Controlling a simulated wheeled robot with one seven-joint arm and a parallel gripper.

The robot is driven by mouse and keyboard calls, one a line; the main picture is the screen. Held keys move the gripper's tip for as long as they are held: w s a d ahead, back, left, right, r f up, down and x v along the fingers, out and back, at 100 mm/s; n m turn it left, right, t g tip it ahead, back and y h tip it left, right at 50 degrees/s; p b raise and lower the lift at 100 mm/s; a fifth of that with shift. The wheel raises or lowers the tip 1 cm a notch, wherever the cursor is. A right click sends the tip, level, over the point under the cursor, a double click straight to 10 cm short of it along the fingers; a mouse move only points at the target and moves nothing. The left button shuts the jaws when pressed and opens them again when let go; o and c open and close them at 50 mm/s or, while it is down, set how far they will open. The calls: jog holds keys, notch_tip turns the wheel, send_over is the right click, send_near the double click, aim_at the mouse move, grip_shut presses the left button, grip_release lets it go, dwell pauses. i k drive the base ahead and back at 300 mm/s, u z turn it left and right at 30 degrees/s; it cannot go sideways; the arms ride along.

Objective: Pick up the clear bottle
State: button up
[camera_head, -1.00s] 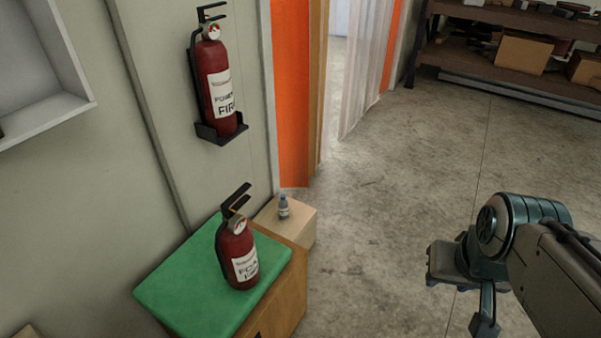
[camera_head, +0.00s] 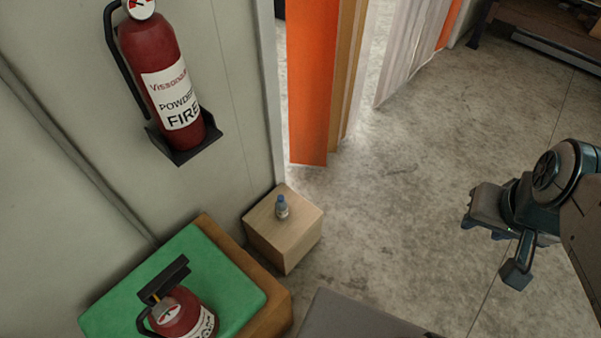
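A small clear bottle (camera_head: 282,207) with a bluish tint and a pale label stands upright on a light wooden box (camera_head: 284,237) against the wall. My gripper (camera_head: 492,250) is at the right of the view, well to the right of the bottle and apart from it. Nothing shows held in it.
A green-topped wooden cabinet (camera_head: 217,262) with a red fire extinguisher (camera_head: 181,313) stands left of the box. Another extinguisher (camera_head: 165,85) hangs on the wall above. An orange panel (camera_head: 313,85) stands behind the box. The concrete floor (camera_head: 400,215) between box and gripper is clear.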

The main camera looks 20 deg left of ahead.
aim_at(282, 208)
jog(key=i, duration=2.85)
jog(key=u, duration=4)
jog(key=i, duration=0.5)
jog(key=z, duration=0.05)
